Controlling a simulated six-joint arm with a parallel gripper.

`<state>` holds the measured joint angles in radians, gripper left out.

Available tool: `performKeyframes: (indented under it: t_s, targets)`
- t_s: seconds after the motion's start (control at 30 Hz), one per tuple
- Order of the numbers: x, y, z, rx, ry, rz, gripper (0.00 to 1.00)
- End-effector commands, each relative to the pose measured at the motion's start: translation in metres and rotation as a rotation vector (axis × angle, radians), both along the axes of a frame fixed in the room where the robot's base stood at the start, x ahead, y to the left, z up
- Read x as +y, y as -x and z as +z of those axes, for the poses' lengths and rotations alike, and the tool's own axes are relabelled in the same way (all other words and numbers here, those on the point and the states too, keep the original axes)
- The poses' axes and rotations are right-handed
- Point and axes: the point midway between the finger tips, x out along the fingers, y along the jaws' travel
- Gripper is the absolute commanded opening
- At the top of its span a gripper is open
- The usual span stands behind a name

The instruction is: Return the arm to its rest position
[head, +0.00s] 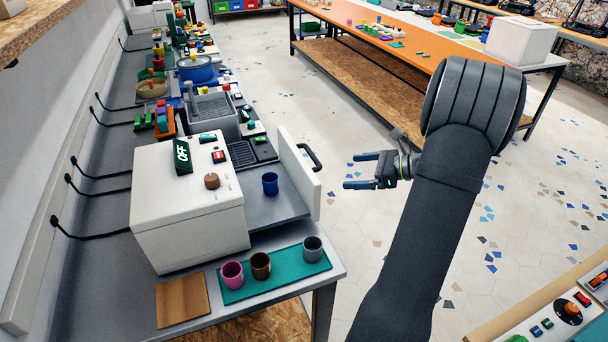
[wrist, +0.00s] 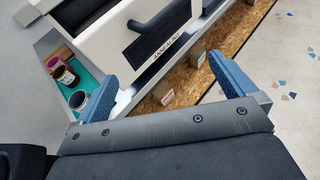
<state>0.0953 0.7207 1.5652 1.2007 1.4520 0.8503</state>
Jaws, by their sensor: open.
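My gripper (head: 348,171) is open and empty. It hangs over the floor just right of the white machine's pulled-out drawer front (head: 300,171) with its black handle (head: 309,157). In the head view its fingers point left towards that front, apart from it. In the wrist view the open fingers of my gripper (wrist: 172,85) frame the workbench edge below. The white machine (head: 190,210) carries an OFF display. A blue cup (head: 270,184) stands on the grey surface behind the drawer front.
A teal mat (head: 284,283) holds a pink cup (head: 232,275), a brown cup (head: 261,266) and a grey cup (head: 312,249). A wooden square (head: 182,300) lies beside it. An orange-topped table (head: 420,40) stands at the back right. The tiled floor between is clear.

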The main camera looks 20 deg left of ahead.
Motion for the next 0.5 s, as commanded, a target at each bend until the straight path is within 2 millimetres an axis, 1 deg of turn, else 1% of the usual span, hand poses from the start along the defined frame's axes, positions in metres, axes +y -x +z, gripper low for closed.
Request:
performKeyframes:
  t_s: [0.03,0.13,0.5]
  targets:
    - [0.0037,0.0003,-0.0013,0.000,0.000,0.000,1.00]
    - [0.0066,0.0002,-0.0023,0.000,0.000,-0.001,1.00]
    - [0.0063,0.0002,-0.0022,0.000,0.000,-0.001,1.00]
